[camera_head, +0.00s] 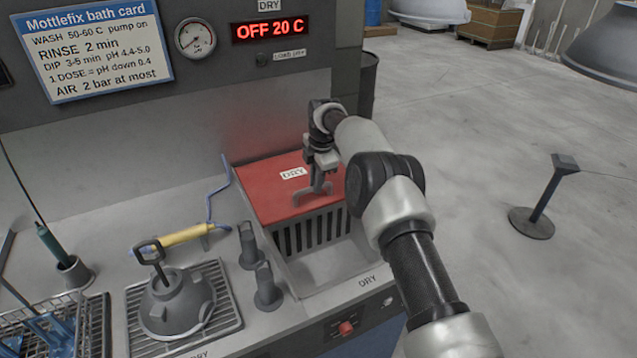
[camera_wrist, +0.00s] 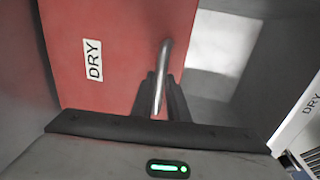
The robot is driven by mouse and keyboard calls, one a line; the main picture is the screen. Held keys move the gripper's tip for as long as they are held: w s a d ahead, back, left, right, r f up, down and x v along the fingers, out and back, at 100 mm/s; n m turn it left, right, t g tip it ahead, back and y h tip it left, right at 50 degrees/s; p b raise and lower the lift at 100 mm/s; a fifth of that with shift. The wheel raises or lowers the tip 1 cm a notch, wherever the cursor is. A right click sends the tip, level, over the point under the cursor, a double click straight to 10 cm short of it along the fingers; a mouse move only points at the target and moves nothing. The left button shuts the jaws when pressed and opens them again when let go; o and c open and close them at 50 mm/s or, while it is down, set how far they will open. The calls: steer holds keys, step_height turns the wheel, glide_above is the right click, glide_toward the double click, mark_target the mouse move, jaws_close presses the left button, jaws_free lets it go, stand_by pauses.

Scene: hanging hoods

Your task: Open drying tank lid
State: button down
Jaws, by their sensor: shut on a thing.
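The red drying tank lid (camera_head: 275,192) with a white DRY label lies over the rear of the drying tank (camera_head: 345,262). The tank's front part is uncovered, showing a slotted wall and pale floor. My gripper (camera_head: 318,188) is above the lid's right side, pointing down. In the wrist view my gripper (camera_wrist: 160,100) is shut on the lid's metal handle (camera_wrist: 164,62), with dark fingers on both sides of the bar. The red lid (camera_wrist: 115,40) fills the left and middle of that view. I cannot tell whether the lid is slightly tilted.
A display reading OFF 20 C (camera_head: 270,29) and a gauge (camera_head: 195,38) are on the panel behind. Left of the tank are grey pegs (camera_head: 265,287), a yellow-handled tool (camera_head: 180,236) and a grey hood (camera_head: 175,302) on a rack. A post (camera_head: 545,195) stands on open floor.

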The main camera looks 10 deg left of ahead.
stand_by(0.3)
steer(key=c, duration=1.7)
jaws_free()
steer(key=shift+r, duration=0.15)
steer(key=s+r, duration=0.1)
steer(key=r, duration=0.4)
steer(key=s+d+r, duration=0.1)
steer(key=r, duration=1.1)
steer(key=shift+s+d, duration=0.4)
steer(key=shift+f, duration=0.1)
